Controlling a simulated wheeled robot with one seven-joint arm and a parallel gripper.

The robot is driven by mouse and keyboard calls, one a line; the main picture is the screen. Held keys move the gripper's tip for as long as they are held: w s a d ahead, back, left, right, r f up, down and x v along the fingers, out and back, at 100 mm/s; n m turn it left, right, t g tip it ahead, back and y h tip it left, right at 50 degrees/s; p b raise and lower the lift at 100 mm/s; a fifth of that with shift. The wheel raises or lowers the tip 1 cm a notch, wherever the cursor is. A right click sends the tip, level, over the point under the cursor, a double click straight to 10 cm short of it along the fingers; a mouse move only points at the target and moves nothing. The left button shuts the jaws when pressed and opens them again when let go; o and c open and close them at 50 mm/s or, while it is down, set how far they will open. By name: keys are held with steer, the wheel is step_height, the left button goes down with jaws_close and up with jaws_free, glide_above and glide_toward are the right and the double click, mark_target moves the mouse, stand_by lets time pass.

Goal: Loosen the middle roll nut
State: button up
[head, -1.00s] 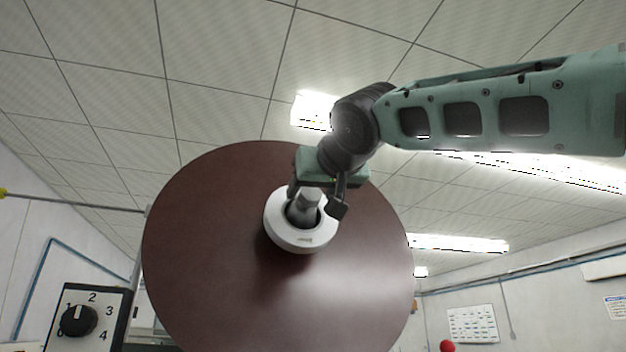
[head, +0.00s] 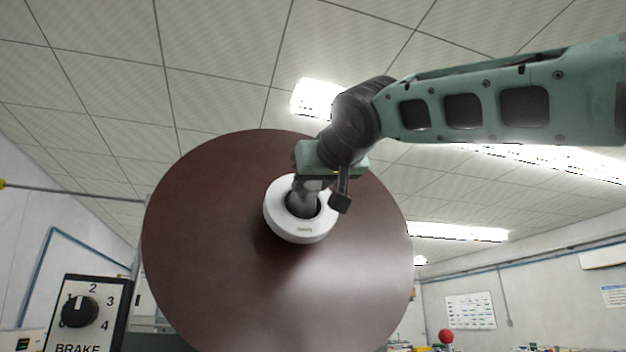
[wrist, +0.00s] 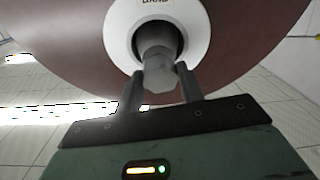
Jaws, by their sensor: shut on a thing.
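The large dark maroon roll (head: 230,260) faces me, with a white core ring (head: 285,228) at its middle. The roll nut (wrist: 158,62), a grey faceted piece, sticks out from the dark hole of the ring. My gripper (wrist: 160,74) has one finger on each side of the nut and is shut on it. In the head view, my gripper (head: 320,190) is at the upper part of the ring, and the nut is partly hidden by the fingers and wrist.
A brake panel (head: 92,315) with a black dial (head: 79,311) is at the lower left. A thin rod (head: 75,193) runs to the roll's left edge. A red ball (head: 446,336) is at the lower right. The space right of the roll looks open.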

steer(key=n+g+p, duration=0.1)
steer(key=n+p, duration=0.5)
steer(key=n, duration=0.1)
steer(key=n+g+p, duration=0.2)
steer(key=n+p, duration=0.4)
steer(key=n, duration=0.2)
steer(key=n+g+p, duration=0.1)
steer(key=n+p, duration=0.5)
steer(key=n, duration=0.2)
steer(key=shift+w+r+g+y, duration=0.1)
steer(key=shift+r+g+y, duration=0.1)
steer(key=shift+g+y, duration=0.15)
steer(key=n, duration=0.3)
steer(key=n+h, duration=0.1)
steer(key=n, duration=0.2)
steer(key=shift+g+h, duration=0.25)
steer(key=n+h, duration=0.1)
steer(key=n, duration=0.3)
steer(key=n+h, duration=0.2)
steer(key=n, duration=0.2)
steer(key=shift+a+n+t, duration=0.1)
steer(key=shift+n+t, duration=0.3)
steer(key=o, duration=1)
